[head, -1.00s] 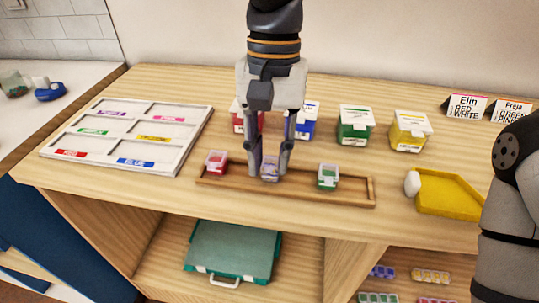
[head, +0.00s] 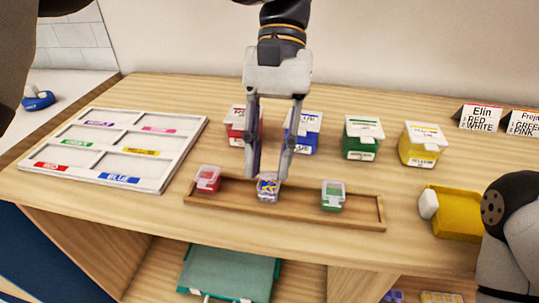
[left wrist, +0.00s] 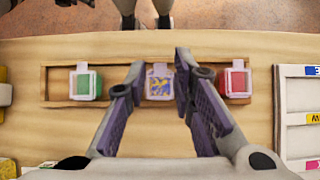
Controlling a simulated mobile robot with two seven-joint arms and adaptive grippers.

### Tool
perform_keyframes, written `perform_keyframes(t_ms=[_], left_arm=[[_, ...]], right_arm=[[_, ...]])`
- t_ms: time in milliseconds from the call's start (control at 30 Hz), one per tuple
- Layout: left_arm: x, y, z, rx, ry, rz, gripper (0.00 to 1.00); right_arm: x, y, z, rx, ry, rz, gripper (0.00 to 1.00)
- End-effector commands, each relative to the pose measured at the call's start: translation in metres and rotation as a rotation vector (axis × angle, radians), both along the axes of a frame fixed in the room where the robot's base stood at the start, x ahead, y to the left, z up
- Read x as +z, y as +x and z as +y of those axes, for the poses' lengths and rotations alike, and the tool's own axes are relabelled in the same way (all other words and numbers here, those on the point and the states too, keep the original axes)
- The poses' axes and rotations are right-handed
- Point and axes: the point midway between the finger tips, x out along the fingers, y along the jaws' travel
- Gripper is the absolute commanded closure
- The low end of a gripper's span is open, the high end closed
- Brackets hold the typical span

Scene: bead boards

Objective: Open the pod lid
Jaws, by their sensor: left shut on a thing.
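Three small clear pods sit in a wooden tray (head: 360,222). The middle pod (head: 268,188) shows blue and yellow contents; I cannot tell whether its clear lid is raised. A red pod (head: 206,180) is left of it and a green pod (head: 333,197) right of it. My left gripper (head: 269,178) comes down from above, with its fingers on either side of the middle pod, shut on it. In the left wrist view the middle pod (left wrist: 160,85) lies between the fingertips (left wrist: 160,66), its tab towards the top. My right gripper is out of view.
Red (head: 235,130), blue (head: 302,140), green (head: 361,143) and yellow (head: 420,147) boxes stand behind the tray. A white sorting board (head: 105,148) lies left. A yellow tray (head: 455,225) is at the right, near my right arm. Name cards (head: 480,118) stand at the back right.

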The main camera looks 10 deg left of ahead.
Motion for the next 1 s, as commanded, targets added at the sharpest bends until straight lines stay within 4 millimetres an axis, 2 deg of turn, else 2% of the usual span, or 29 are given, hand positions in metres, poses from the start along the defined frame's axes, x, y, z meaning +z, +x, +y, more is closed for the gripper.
perform_keyframes(t_ms=[233, 267, 300, 767, 867, 1000], left_arm=[[-0.001, 0.0, 0.0, -0.001, 0.001, 0.0, 1.0], [-0.001, 0.0, 0.0, -0.001, 0.001, 0.0, 0.75], [-0.001, 0.0, 0.0, -0.001, 0.001, 0.0, 0.69], [0.001, -0.001, 0.0, 0.0, 0.001, -0.009, 0.69], [0.006, -0.004, 0.001, 0.0, 0.001, -0.065, 0.69], [0.011, -0.013, 0.001, -0.002, -0.002, -0.238, 0.69]], right_arm=[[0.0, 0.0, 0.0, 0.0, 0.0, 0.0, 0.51], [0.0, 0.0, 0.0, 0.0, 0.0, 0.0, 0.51], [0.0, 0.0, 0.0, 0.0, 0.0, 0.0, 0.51], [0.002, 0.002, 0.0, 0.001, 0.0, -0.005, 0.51], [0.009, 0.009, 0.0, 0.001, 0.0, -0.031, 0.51], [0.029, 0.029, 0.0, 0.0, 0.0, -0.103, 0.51]])
